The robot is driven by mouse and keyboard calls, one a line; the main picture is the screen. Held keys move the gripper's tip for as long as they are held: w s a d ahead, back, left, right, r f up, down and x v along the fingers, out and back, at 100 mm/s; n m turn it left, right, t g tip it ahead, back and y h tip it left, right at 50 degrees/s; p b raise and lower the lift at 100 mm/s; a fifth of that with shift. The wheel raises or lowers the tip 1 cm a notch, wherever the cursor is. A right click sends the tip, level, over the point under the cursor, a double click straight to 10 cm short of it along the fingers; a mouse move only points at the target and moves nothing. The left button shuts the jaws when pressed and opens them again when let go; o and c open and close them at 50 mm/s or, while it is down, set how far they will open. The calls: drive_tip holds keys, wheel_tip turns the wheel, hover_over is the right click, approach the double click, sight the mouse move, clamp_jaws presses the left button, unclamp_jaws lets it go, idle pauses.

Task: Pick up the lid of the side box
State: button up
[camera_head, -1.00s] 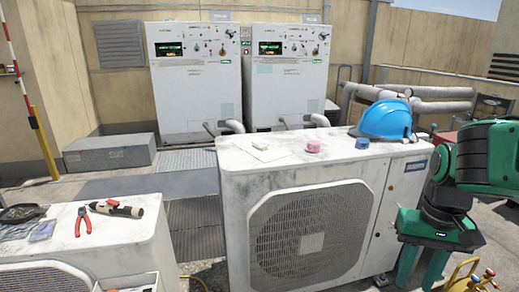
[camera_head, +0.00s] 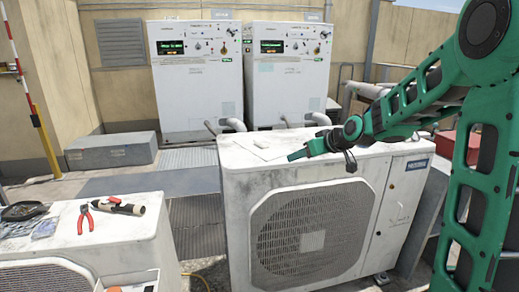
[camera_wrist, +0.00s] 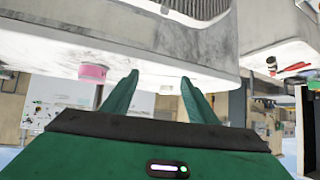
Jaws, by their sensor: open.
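A small flat pale plate (camera_head: 261,143), which may be the lid, lies on top of the near white condenser (camera_head: 230,154), towards its back left. I cannot tell for sure that it is the side box's lid. My gripper (camera_head: 293,156) reaches in from the right over the condenser top, to the right of the plate and apart from it. In the wrist view my gripper (camera_wrist: 159,82) is open with nothing between its fingers. A small white piece (camera_wrist: 168,87) shows beyond the fingertips, possibly the same plate.
A pink round item (camera_wrist: 93,72) shows left of the fingers in the wrist view. Red pliers (camera_head: 85,218) and a tool (camera_head: 118,206) lie on another unit at left. Two tall white cabinets (camera_head: 196,85) stand behind.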

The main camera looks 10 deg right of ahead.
drive_tip(key=n+t+y, duration=0.1)
drive_tip(key=t+y, duration=0.1)
approach(267, 143)
drive_tip(key=x, duration=0.2)
drive_tip(key=shift+w+a+f, duration=0.2)
drive_tip(key=shift+w+a, duration=0.05)
drive_tip(key=shift+a, duration=0.15)
drive_tip(key=shift+x, duration=2.95)
drive_tip(key=shift+d, duration=0.1)
drive_tip(key=c, duration=1.3)
